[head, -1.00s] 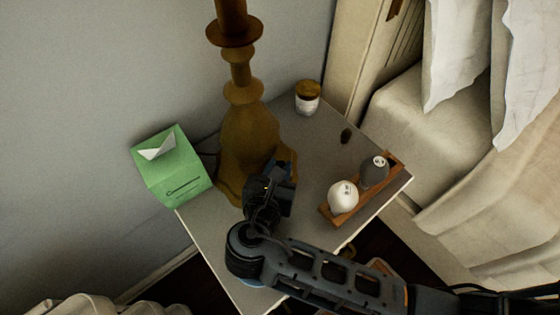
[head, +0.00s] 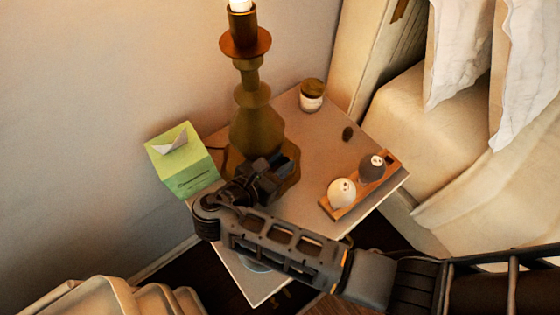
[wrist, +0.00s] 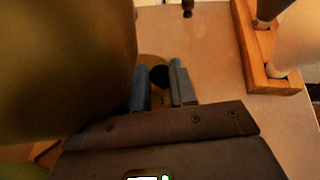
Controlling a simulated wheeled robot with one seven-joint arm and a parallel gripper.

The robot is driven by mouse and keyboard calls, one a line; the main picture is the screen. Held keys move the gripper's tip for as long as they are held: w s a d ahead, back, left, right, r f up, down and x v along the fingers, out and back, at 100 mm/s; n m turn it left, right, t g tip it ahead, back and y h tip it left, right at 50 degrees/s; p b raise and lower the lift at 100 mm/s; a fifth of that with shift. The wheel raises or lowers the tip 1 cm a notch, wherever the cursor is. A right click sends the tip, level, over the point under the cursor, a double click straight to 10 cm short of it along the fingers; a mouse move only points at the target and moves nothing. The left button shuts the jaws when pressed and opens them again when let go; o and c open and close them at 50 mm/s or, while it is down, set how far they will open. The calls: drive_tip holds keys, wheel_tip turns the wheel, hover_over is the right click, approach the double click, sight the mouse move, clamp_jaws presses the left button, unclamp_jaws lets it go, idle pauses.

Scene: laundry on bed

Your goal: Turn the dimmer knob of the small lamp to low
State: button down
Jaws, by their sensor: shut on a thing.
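The brass lamp (head: 256,128) stands upright on the nightstand (head: 335,130), and its top (head: 240,5) glows white. In the wrist view, the lamp's body (wrist: 65,65) fills the left side. A small dark round knob (wrist: 160,77) sits on the brass foot of the lamp. My gripper (head: 284,168) is at the front of the lamp's foot. In the wrist view, my gripper's two fingers (wrist: 161,88) stand on either side of the knob, shut on it. The knob is hidden in the head view, and its setting cannot be read.
A jar (head: 312,96) and a small dark object (head: 347,133) are behind and to the right. A wooden tray (head: 392,160) holds a white and a dark shaker. The bed (head: 450,120) is at the right.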

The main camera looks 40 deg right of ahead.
drive_tip(key=c, duration=1)
unclamp_jaws()
drive_tip(key=shift+v, duration=3.9)
drive_tip(key=shift+f, duration=0.1)
